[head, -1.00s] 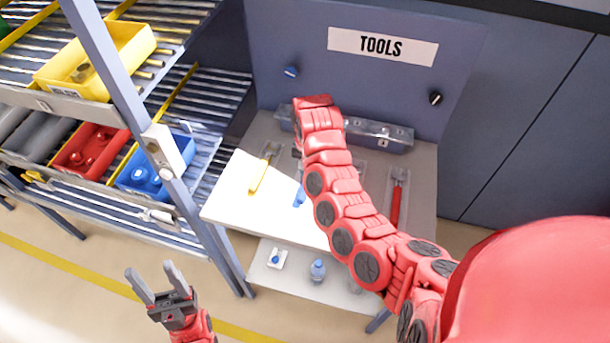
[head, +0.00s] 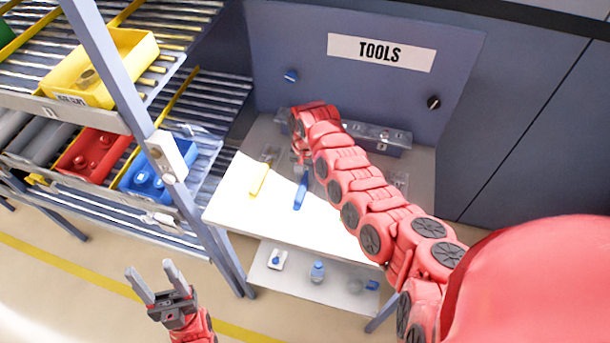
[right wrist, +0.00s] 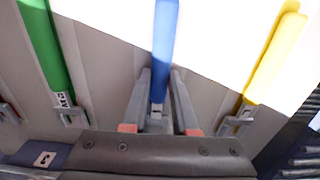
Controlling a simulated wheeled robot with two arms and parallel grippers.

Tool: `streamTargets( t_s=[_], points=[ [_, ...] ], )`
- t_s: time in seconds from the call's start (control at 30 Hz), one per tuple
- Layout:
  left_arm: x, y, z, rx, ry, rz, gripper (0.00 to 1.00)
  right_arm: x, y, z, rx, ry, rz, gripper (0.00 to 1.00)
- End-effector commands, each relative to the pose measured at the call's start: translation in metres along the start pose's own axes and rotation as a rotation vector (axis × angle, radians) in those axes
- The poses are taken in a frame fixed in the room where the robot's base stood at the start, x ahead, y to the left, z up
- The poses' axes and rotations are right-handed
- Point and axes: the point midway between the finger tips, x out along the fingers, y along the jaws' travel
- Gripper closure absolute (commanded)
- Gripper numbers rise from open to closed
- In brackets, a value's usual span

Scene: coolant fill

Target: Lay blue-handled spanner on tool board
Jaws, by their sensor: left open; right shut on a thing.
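The blue-handled spanner (head: 301,190) is at the near side of my right arm's end in the head view, over the tool board (head: 235,205). In the right wrist view its blue handle (right wrist: 163,45) runs between the two grey fingers of my right gripper (right wrist: 161,76), which is shut on it. I cannot tell whether the spanner touches the board. In the head view my right gripper is mostly hidden by its own arm. My left gripper (head: 153,272) is open and empty, low in front of the rack, away from the board.
A yellow-handled spanner (head: 260,179) and a green-handled one (right wrist: 40,45) lie on either side of the blue one. A clear-topped strip (head: 370,137) runs along the back under the TOOLS panel (head: 381,52). A lower shelf holds a bottle (head: 317,271). A rack with bins (head: 105,65) stands left.

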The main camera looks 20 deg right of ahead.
Motion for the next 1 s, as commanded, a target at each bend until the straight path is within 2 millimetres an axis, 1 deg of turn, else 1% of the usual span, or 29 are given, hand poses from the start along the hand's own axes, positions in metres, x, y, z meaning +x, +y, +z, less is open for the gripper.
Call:
streamTargets(
  t_s=[0.17,0.2,0.33,0.37,0.6,0.7,0.77,0.87,1.0],
  points=[
    [-0.003,0.0,0.001,0.0,0.0,0.0,0.43,0.004,0.0,0.0,0.0,0.0,0.0,1.0],
    [-0.003,0.0,0.0,0.0,0.0,0.0,0.43,0.004,0.0,0.0,0.0,-0.001,0.001,0.69],
    [-0.002,0.0,0.0,0.0,0.0,0.0,0.43,0.003,0.0,0.0,0.0,-0.001,0.001,0.46],
    [-0.002,0.0,0.0,0.0,0.0,0.0,0.43,0.003,0.0,0.0,0.0,-0.001,0.001,0.43],
    [-0.002,0.0,0.0,0.0,0.0,0.0,0.43,0.003,0.0,0.0,-0.001,-0.001,0.001,0.43],
    [0.002,0.0,0.0,0.0,0.0,0.0,0.43,-0.003,0.0,0.0,-0.001,0.0,0.001,0.43],
    [-0.003,0.0,0.001,0.0,0.0,0.0,0.43,-0.002,-0.001,0.0,-0.002,0.0,0.001,0.43],
    [-0.008,0.0,0.001,0.0,0.0,0.0,0.43,-0.01,-0.002,-0.001,-0.001,0.004,-0.003,0.43],
    [-0.018,0.001,0.003,0.0,0.0,0.0,0.43,-0.027,-0.001,-0.001,-0.001,0.004,-0.004,0.43]
  ],
)
